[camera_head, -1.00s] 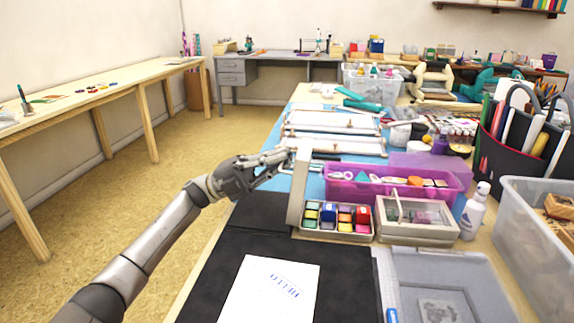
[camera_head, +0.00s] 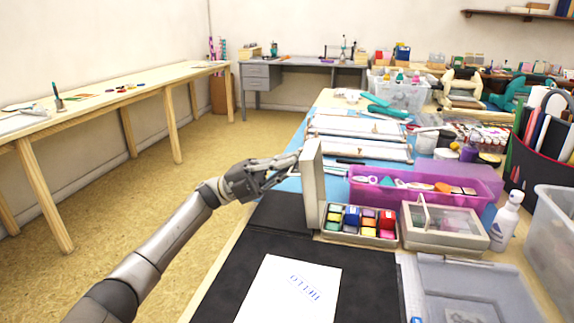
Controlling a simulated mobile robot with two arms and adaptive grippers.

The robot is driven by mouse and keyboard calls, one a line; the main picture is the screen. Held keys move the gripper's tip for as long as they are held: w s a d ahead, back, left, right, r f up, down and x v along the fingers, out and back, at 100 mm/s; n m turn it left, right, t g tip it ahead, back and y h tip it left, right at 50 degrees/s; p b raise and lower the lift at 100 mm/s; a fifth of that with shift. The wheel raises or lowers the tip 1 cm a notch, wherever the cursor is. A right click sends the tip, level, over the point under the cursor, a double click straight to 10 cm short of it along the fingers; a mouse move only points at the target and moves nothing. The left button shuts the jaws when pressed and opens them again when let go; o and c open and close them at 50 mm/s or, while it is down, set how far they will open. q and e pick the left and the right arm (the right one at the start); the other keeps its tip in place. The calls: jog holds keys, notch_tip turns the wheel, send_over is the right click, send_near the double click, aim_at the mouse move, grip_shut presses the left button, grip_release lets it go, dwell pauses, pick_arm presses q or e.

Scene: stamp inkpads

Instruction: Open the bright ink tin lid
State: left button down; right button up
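The ink tin (camera_head: 358,232) stands on the table in the middle of the view, with several bright ink pads in red, blue, yellow, green and pink inside. Its pale lid (camera_head: 314,185) stands upright along the tin's left side, so the tin is open. My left gripper (camera_head: 290,168) is behind and left of the lid, its fingers reaching to the lid's upper edge. I cannot tell whether they touch it or how far apart they are. My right gripper is not in view.
A grey box with a clear lid (camera_head: 445,235) sits right of the tin. A magenta tray (camera_head: 362,187) lies behind it. A black mat (camera_head: 358,290) with a printed white sheet (camera_head: 285,290) lies in front.

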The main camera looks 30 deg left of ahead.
pick_arm(q)
jog(key=c, duration=2)
grip_release()
jog(key=shift+s+d+f+g, duration=0.15)
jog(key=shift+d+f, duration=0.1)
jog(key=shift+f, duration=0.15)
jog(key=shift+w+d+f+g, duration=0.15)
jog(key=shift+d+f, duration=0.1)
jog(key=shift+f, duration=0.15)
jog(key=shift+o, duration=0.3)
jog(key=shift+d, duration=0.1)
jog(key=v, duration=1.2)
jog(key=shift+a+r, duration=0.25)
jog(key=shift+r, duration=0.15)
